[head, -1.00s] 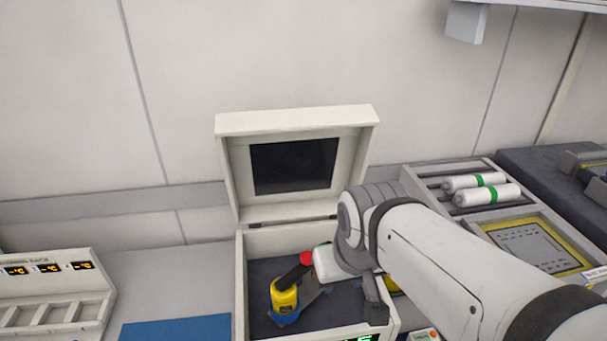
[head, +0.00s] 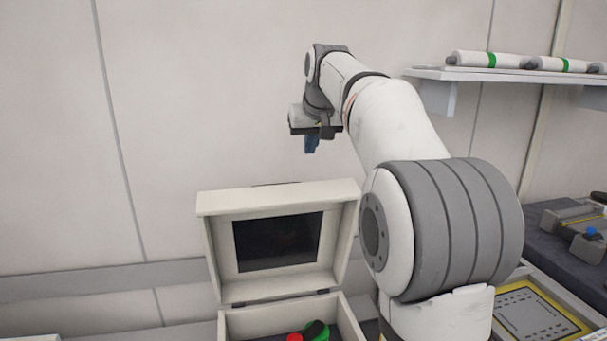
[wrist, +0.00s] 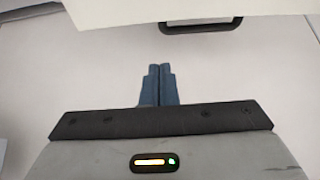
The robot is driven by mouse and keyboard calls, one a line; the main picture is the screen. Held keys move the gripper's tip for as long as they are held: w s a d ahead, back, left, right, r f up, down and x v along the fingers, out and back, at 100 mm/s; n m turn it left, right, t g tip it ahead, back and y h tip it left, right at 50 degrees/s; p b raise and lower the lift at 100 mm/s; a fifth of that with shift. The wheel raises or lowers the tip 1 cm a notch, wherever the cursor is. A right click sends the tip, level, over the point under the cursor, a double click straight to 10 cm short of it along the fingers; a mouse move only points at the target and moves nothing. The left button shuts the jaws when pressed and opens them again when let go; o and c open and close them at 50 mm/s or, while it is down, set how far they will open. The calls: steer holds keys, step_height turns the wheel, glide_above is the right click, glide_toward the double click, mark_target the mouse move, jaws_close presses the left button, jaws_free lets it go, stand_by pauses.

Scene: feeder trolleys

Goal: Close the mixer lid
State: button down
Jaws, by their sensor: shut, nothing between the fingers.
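The mixer is a cream box with its lid (head: 207,233) standing open and upright on the hinge, its dark window facing me in the head view. The mixer body (head: 237,325) shows at the bottom, with a red cap (head: 294,337) and a green-and-black item (head: 316,331) inside. My gripper (head: 312,143) is in the air above and slightly right of the lid, fingers pointing down. In the wrist view its blue fingers (wrist: 158,85) are together and empty. A pale panel edge (wrist: 190,17) with a dark handle (wrist: 200,25) lies ahead of the fingertips, apart from them.
A wall shelf (head: 480,75) with white, green-banded tubes (head: 490,60) is at the upper right. A yellow-framed tray (head: 535,312) and a dark trolley top (head: 545,235) stand at the right. The wall left of my gripper is clear.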

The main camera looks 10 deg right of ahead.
mark_target(308, 184)
steer(key=x, duration=0.2)
steer(key=s+p+x, duration=0.1)
steer(key=x, duration=0.2)
steer(key=f+p+x, duration=0.1)
steer(key=x, duration=0.2)
steer(key=shift+s+f, duration=0.15)
steer(key=shift+s, duration=0.05)
steer(key=shift+s+f, duration=0.1)
steer(key=shift+f, duration=0.2)
